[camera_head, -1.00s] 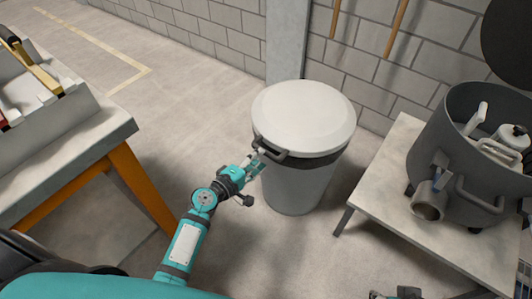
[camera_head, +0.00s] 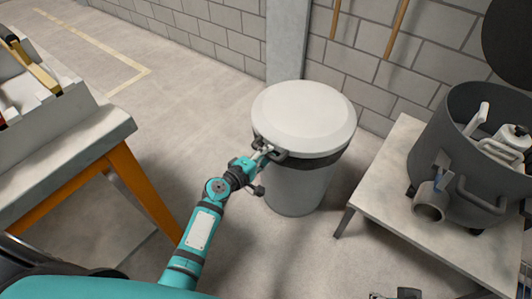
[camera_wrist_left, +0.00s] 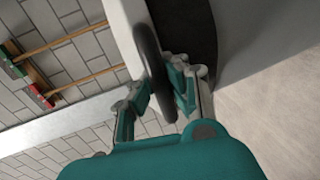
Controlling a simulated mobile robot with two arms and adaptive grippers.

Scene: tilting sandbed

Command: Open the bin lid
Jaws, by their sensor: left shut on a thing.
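The bin (camera_head: 297,188) is a grey cylinder standing on the floor near the wall. Its round white lid (camera_head: 304,112) lies flat on top, with a dark band below it. A dark handle (camera_head: 272,152) sticks out at the lid's front left edge. My left gripper (camera_head: 262,155) is shut on the handle. In the left wrist view the dark handle (camera_wrist_left: 150,62) passes between the fingers of my left gripper (camera_wrist_left: 152,98). A small part of my right gripper (camera_head: 398,294) shows at the bottom edge; its fingers are not clear.
A table (camera_head: 380,195) on the right holds a large grey pot (camera_head: 455,165) with white items inside. A workbench (camera_head: 105,130) with orange legs stands on the left. A pillar (camera_head: 286,40) and block wall are behind the bin. Floor between is clear.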

